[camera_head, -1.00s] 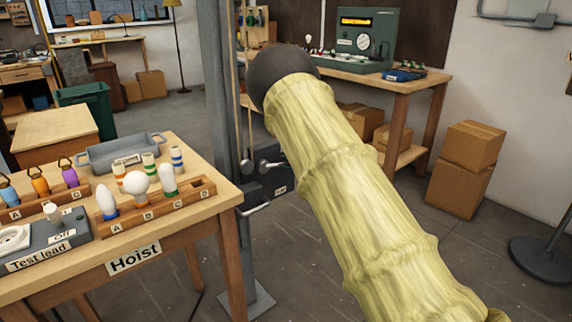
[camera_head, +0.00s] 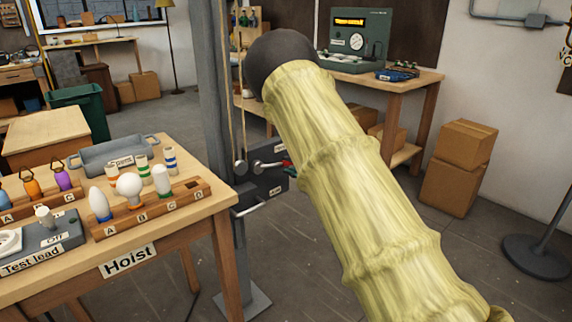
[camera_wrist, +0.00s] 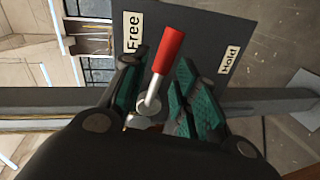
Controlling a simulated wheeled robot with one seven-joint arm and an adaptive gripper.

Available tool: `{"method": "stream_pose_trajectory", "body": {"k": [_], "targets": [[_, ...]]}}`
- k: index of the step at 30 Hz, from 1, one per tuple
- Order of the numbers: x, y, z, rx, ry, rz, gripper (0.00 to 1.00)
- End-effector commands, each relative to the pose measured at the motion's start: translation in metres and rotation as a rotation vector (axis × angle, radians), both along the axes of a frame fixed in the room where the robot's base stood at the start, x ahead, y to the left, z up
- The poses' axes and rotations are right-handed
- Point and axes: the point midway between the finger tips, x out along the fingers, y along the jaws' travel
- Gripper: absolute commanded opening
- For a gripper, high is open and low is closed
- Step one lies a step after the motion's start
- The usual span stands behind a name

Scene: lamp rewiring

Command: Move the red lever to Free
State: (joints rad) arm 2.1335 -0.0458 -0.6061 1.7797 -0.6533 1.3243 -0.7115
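The red lever (camera_wrist: 167,52) stands out from a dark panel (camera_wrist: 195,30) in the wrist view, with a pale shaft and a round pivot below the red grip. It points between the Free label (camera_wrist: 132,33) and the Hold label (camera_wrist: 230,60). My gripper (camera_wrist: 157,90) is open, with one green-padded finger on each side of the lever; contact cannot be told. In the head view the panel (camera_head: 262,183) is on the grey post, and a small red part of the lever (camera_head: 287,163) shows beside my arm. My arm hides most of the gripper there.
The Hoist table (camera_head: 190,222) with bulbs in a wooden rack (camera_head: 150,210) stands left of the grey post (camera_head: 222,120). A workbench (camera_head: 415,83) with a green console is behind. Cardboard boxes (camera_head: 462,165) and a stand base (camera_head: 535,257) are at right, with clear floor between.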

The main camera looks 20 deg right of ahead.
Motion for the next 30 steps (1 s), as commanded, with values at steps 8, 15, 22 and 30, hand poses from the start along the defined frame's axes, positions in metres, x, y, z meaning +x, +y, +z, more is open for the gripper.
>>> {"method": "stream_pose_trajectory", "body": {"k": [8, 15, 22, 30], "targets": [[-0.045, -0.015, 0.01, 0.001, 0.0, -0.002, 0.3], [-0.063, -0.021, 0.013, 0.0, 0.0, -0.001, 0.3], [-0.065, -0.021, 0.014, -0.001, 0.0, 0.0, 0.3], [-0.065, -0.021, 0.013, -0.001, 0.0, 0.0, 0.3]]}}
